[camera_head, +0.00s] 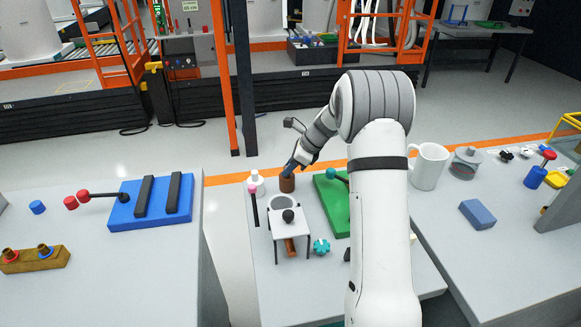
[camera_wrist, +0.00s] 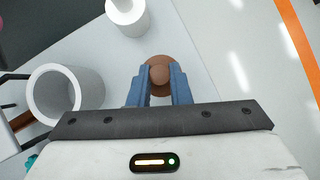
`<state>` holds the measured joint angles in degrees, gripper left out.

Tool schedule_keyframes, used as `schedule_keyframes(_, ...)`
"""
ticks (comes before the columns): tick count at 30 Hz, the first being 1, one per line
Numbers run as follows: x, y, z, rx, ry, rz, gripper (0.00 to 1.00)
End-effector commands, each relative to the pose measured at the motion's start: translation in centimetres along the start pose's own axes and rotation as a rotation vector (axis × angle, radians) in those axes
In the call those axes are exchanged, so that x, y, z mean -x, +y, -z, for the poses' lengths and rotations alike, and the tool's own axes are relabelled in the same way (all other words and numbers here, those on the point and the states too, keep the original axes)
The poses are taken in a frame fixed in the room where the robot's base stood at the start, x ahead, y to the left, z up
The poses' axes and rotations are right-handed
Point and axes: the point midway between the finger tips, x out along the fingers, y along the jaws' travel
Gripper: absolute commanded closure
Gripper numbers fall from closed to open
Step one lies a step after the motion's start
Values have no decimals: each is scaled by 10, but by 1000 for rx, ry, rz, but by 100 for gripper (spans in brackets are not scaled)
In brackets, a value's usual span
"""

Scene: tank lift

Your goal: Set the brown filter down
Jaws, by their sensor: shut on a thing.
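The brown filter (camera_head: 287,184) is at the far end of the middle table, upright. It has a round body with a small knob on top, as the wrist view shows (camera_wrist: 160,58). My gripper (camera_head: 291,166) reaches down to it from above. In the wrist view its two blue fingers (camera_wrist: 159,84) are shut on the knob. The filter's base appears at or very near the table top; I cannot tell whether it touches.
A white bottle-like piece (camera_head: 257,181) stands just left of the filter. A white cylinder (camera_wrist: 66,92) on a small stand is nearer. A green board (camera_head: 331,205) lies to the right. The table's far edge is close behind the filter.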

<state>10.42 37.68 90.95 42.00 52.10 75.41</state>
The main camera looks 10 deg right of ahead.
Motion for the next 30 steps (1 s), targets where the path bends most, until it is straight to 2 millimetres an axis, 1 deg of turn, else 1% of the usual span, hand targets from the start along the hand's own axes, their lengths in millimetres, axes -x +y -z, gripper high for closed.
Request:
schedule_keyframes(1,-1,0,1,0,0,0,100)
schedule_keyframes(2,-2,0,1,0,0,0,82)
schedule_keyframes(9,-1,0,0,1,0,-1,62)
schedule_keyframes(10,-1,0,0,1,0,-1,61)
schedule_keyframes(17,0,0,-1,1,0,0,61)
schedule_keyframes(20,6,0,-1,1,0,1,61)
schedule_keyframes(23,21,-1,-1,1,-1,4,61)
schedule_keyframes(30,73,0,-1,1,-1,3,61)
